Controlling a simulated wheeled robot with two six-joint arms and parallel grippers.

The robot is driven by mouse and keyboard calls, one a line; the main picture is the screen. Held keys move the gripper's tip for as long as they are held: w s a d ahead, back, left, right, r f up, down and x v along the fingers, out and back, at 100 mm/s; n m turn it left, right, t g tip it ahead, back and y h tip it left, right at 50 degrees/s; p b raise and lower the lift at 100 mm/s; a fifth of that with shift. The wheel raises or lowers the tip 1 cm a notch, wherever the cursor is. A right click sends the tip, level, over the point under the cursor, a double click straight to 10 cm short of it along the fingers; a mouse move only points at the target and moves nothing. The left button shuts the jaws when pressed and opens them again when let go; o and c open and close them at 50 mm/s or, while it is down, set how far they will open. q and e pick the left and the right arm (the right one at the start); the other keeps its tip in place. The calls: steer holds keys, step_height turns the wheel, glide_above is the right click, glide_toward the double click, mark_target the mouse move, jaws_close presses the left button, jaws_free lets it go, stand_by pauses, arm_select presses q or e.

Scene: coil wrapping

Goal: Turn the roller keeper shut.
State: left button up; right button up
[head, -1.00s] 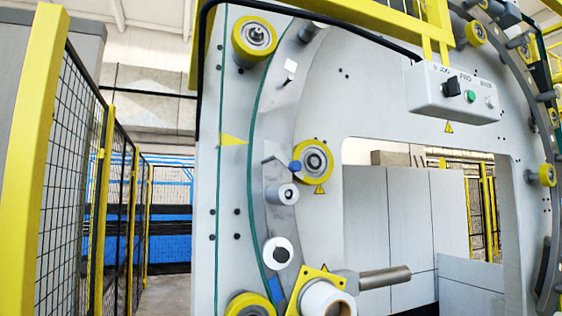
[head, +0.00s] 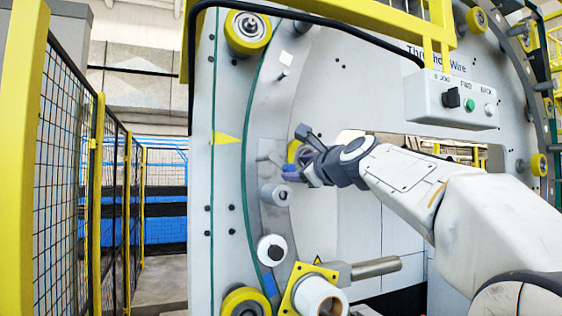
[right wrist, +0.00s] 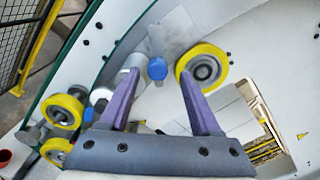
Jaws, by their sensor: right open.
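The roller keeper shows in the right wrist view as a blue round knob (right wrist: 157,69) on a short grey stem, beside a yellow-rimmed roller (right wrist: 203,68). My right gripper (right wrist: 159,76) is open, its two purple fingers on either side of the knob in that picture. I cannot tell whether they touch it or how far off it is. In the head view my right gripper (head: 295,154) is in front of the ring and covers most of that roller and the knob. My left gripper is not in view.
A grey post (head: 277,194) and a white roller (head: 271,250) sit below on the ring. A metal bar (head: 375,267) sticks out lower right. A control box (head: 455,98) hangs above my right arm. A yellow-framed mesh fence (head: 65,160) stands at the left.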

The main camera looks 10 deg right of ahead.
mark_target(292, 167)
steer(key=shift+w+a+p, duration=0.25)
steer(key=shift+w+p, duration=0.1)
steer(key=shift+w, duration=0.75)
steer(key=shift+w+a+p, duration=0.2)
steer(key=shift+w+p, duration=0.15)
steer(key=shift+w, duration=0.75)
jaws_close()
